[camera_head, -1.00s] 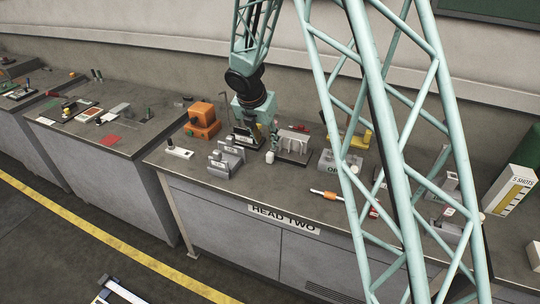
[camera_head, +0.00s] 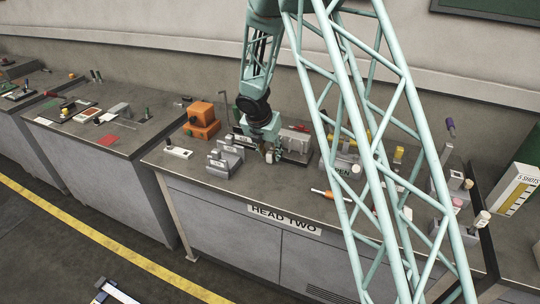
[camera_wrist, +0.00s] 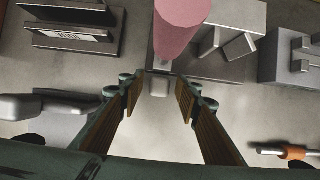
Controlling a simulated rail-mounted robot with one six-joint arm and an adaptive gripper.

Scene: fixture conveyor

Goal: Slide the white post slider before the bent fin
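My gripper (camera_wrist: 159,95) is open in the wrist view, with its two brown-padded fingers apart. A small white block (camera_wrist: 158,85), which may be the post slider, shows between and beyond the fingertips; I cannot tell if they touch it. A pink cylinder (camera_wrist: 180,30) rises close above it and hides part of the scene. Behind the cylinder, a grey block carries angled fins (camera_wrist: 238,46); I cannot tell whether one is the bent fin.
A dark fixture labelled WIDE (camera_wrist: 72,36) is at upper left in the wrist view. A grey slotted block (camera_wrist: 290,62) stands at right, with an orange-and-white rod (camera_wrist: 290,152) below it. In the head view, an orange box (camera_head: 202,120) stands left of my gripper.

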